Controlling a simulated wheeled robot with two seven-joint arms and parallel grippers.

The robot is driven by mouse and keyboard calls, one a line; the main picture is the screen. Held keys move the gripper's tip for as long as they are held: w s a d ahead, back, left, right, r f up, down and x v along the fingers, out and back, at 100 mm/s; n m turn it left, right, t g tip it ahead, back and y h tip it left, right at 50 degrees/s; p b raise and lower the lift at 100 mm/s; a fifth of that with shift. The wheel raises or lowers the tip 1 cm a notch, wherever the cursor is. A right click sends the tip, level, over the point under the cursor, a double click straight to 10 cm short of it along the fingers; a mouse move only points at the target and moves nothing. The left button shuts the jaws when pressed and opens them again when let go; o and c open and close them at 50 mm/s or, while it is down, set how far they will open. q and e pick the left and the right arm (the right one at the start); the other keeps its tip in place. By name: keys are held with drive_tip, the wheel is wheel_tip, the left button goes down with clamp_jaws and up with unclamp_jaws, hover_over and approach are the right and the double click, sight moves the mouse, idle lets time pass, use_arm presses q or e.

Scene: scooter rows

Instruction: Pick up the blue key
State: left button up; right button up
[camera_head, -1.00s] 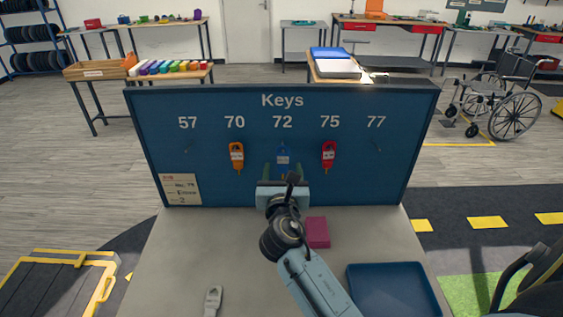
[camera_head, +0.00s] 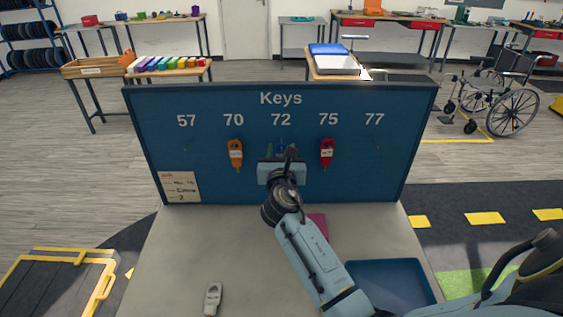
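My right gripper (camera_head: 281,151) is right in front of the blue key, pointing at the board. Its two fingers stand apart, one on each side of the key. I cannot tell whether they touch it. My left gripper is not in view.
An orange key (camera_head: 235,153) hangs under 70 and a red key (camera_head: 327,152) under 75, close on either side. On the grey table (camera_head: 190,250) are a grey key (camera_head: 213,298), a magenta block (camera_head: 318,225) and a blue tray (camera_head: 395,283).

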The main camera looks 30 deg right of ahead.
drive_tip(key=c, duration=0.7)
drive_tip(key=shift+r, duration=0.25)
drive_tip(key=shift+s+a, duration=0.1)
drive_tip(key=shift+s, duration=0.1)
drive_tip(key=b+v, duration=0.1)
drive_tip(key=v, duration=1.6)
drive_tip(key=shift+s+a, duration=0.1)
drive_tip(key=shift+s, duration=0.25)
